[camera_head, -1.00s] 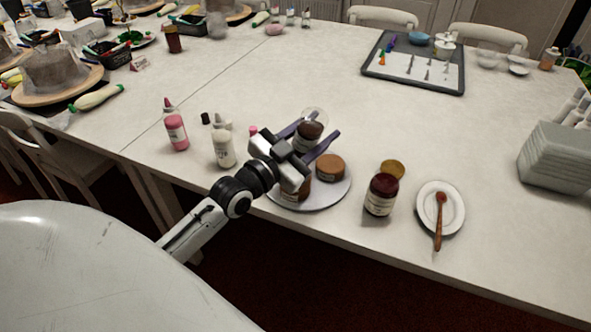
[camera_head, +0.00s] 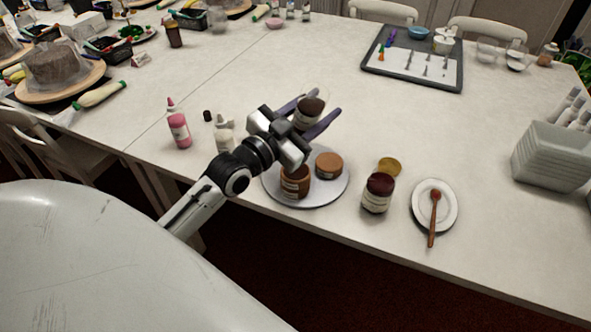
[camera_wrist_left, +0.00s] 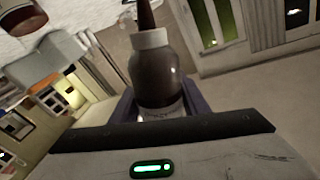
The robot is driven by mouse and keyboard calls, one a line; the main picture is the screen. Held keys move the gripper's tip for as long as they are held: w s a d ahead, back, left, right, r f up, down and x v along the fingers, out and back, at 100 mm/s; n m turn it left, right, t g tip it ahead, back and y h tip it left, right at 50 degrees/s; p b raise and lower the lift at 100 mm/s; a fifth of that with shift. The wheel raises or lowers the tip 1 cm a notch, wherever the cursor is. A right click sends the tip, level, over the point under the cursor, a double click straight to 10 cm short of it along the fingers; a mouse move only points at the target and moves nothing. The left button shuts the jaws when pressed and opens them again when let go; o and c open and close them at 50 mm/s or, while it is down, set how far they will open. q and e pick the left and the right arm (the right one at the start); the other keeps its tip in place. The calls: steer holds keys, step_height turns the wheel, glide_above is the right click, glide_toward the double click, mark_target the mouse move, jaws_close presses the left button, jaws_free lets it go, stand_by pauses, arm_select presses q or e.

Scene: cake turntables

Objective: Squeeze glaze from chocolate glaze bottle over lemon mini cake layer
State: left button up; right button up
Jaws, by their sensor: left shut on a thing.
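My left gripper (camera_head: 318,116) is shut on the chocolate glaze bottle (camera_head: 309,112), held in the air above the far side of a round pale turntable (camera_head: 318,197). In the left wrist view the bottle (camera_wrist_left: 155,75) is dark, with a white collar and brown nozzle, between the fingers. Two small brown round items stand on the turntable: a taller one with a pale label (camera_head: 295,182) at front left and a lower one (camera_head: 328,165) at right. I cannot tell which is the lemon mini cake layer. My right gripper is not in view.
A pink bottle (camera_head: 179,129) and a white bottle (camera_head: 224,135) stand left. The table's middle behind the turntable is clear.

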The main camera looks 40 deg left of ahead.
arm_select(q)
step_height(320, 180, down, 7)
steer(key=b, duration=0.4)
steer(key=shift+o, duration=0.4)
steer(key=c, duration=0.4)
steer(key=shift+o, duration=0.2)
stand_by(1.5)
steer(key=shift+o, duration=1.4)
steer(key=shift+r, duration=0.15)
